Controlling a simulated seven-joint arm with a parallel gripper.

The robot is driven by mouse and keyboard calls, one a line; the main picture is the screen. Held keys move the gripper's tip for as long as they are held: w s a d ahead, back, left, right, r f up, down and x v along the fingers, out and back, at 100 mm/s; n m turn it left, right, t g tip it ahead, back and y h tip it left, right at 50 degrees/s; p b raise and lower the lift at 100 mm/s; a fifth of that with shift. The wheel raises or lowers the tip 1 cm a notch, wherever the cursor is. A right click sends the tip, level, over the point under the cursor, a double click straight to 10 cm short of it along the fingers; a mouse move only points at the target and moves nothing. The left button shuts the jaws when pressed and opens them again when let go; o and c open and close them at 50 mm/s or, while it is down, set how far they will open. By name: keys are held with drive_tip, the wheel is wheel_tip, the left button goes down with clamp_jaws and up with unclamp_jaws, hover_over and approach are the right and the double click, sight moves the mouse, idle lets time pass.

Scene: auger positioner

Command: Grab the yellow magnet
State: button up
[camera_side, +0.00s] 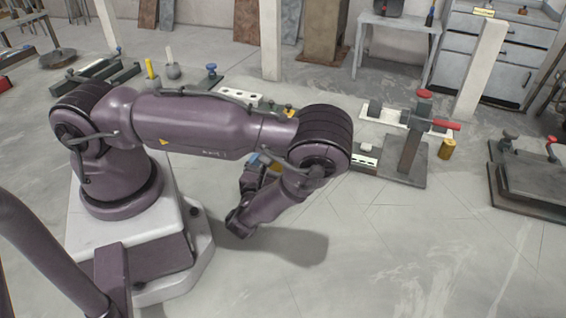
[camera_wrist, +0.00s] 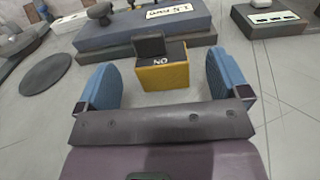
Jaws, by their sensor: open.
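The yellow magnet (camera_wrist: 162,74) is a yellow block marked "NO" with a dark block on top. In the wrist view it stands ahead of my gripper (camera_wrist: 161,66), roughly centred between the two blue fingers. The fingers are apart, with a visible gap on each side of the block. Whether its front lies within the fingers' reach is hard to tell. In the side view my gripper is largely hidden behind my arm, with a bit of blue finger (camera_side: 252,158) and a patch of yellow beside it.
A blue-grey slab (camera_wrist: 120,32) with a white label lies just behind the magnet. A dark block with a white panel (camera_wrist: 268,18) is at upper right. In the side view, a clamp stand with red handles (camera_side: 412,140) and a brass cylinder (camera_side: 447,149) stand right; the front floor is clear.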

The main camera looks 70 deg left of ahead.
drive_tip(key=x, duration=0.4)
drive_tip(key=shift+w+a, duration=0.1)
drive_tip(key=shift+w, duration=0.05)
drive_tip(key=c, duration=1.4)
drive_tip(key=shift+r, duration=0.15)
